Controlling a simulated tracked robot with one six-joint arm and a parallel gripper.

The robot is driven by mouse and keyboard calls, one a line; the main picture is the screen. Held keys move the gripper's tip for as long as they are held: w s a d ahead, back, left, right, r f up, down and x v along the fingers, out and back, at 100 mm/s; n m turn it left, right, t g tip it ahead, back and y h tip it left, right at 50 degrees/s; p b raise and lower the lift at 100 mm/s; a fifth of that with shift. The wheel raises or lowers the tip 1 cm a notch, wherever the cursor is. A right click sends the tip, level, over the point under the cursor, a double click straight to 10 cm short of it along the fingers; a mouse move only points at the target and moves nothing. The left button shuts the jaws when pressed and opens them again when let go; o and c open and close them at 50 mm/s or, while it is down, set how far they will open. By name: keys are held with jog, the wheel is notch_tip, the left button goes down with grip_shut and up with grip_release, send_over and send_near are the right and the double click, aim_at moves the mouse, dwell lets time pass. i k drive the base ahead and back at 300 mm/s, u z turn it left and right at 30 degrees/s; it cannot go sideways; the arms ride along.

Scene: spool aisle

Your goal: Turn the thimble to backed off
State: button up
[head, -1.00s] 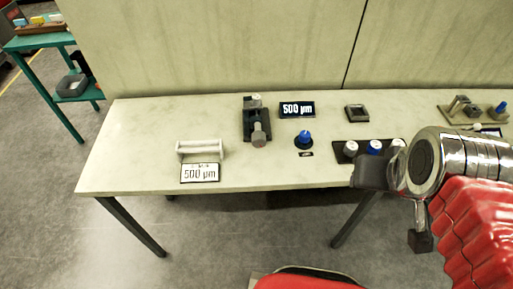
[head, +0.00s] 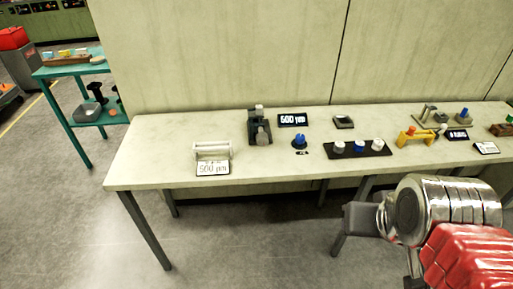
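A dark micrometer-like fixture (head: 259,128) with a grey upper part stands on the bench, left of the middle in the head view. Its thimble appears to be the grey round part at its front, small and hard to make out; its setting cannot be read. A black display (head: 293,120) reading 500 µm stands to its right. A white card (head: 213,168) also reading 500 µm lies in front of a pale roller stand (head: 212,150). My gripper (head: 358,220) is at the lower right, in front of the bench and apart from the fixture. Its fingers are mostly hidden.
A blue knob (head: 299,141) stands right of the fixture. A dark strip (head: 370,153) carries white and blue knobs. A yellow piece (head: 415,137) is further right. The bench (head: 150,165) is clear at its left end. A teal cart (head: 72,69) stands far left.

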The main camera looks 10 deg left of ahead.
aim_at(262, 140)
jog(key=k, duration=0.75)
jog(key=u, duration=1.45)
jog(key=i, duration=1.3)
